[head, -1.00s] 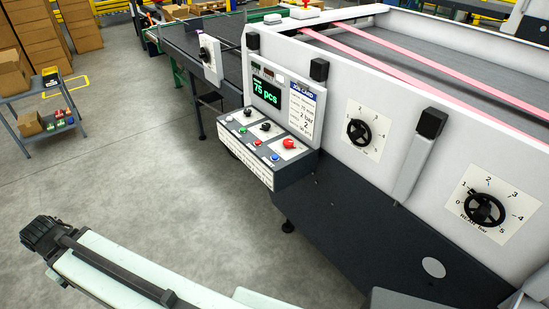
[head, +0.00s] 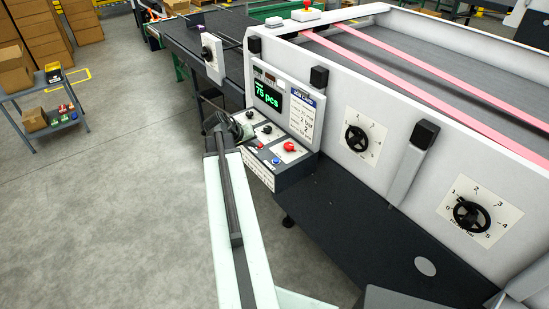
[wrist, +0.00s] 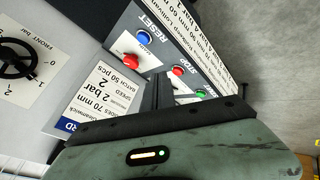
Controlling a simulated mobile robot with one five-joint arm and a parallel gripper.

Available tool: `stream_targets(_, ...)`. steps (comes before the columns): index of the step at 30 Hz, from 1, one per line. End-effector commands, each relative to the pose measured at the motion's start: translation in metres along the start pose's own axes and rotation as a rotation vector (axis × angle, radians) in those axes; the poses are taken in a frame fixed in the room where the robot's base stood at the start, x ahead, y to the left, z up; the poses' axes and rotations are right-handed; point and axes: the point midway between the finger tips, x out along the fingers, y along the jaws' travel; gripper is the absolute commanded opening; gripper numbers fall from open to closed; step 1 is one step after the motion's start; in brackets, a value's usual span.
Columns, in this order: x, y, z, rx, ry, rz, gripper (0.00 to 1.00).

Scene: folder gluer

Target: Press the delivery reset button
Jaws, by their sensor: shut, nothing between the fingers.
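The control box (head: 262,178) juts from the white machine's side and carries several buttons and knobs. A blue button (head: 276,161) sits on its sloped top at the front right, near a large red button (head: 289,146). In the wrist view, the blue button (wrist: 144,38) is beside the word RESET, with the large red button (wrist: 130,62) near it. My gripper (head: 242,130) is at the left part of the box, away from the blue button. Its dark fingers (wrist: 164,85) are shut and empty in the wrist view. Whether they touch the panel, I cannot tell.
A green button (wrist: 200,93) and a smaller red button (wrist: 178,71) lie close to my fingers. A screen (head: 270,97) reading 75 pcs stands above the box. A dial (head: 357,138) is to the right.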

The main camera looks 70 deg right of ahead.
Motion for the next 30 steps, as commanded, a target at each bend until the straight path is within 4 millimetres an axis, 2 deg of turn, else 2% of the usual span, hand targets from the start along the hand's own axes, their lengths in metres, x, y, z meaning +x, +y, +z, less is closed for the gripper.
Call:
stream_targets(1, 0.007, 0.026, -0.004, 0.026, 0.001, 0.029, 0.00)
stream_targets(3, 0.015, 0.052, -0.005, 0.049, 0.004, 0.063, 0.00)
stream_targets(6, 0.022, 0.074, -0.005, 0.069, 0.008, 0.091, 0.00)
stream_targets(8, 0.024, 0.081, -0.005, 0.075, 0.010, 0.100, 0.00)
stream_targets(22, 0.028, 0.080, -0.002, 0.075, 0.010, 0.102, 0.00)
stream_targets(30, 0.051, 0.064, 0.012, 0.075, 0.010, 0.101, 0.00)
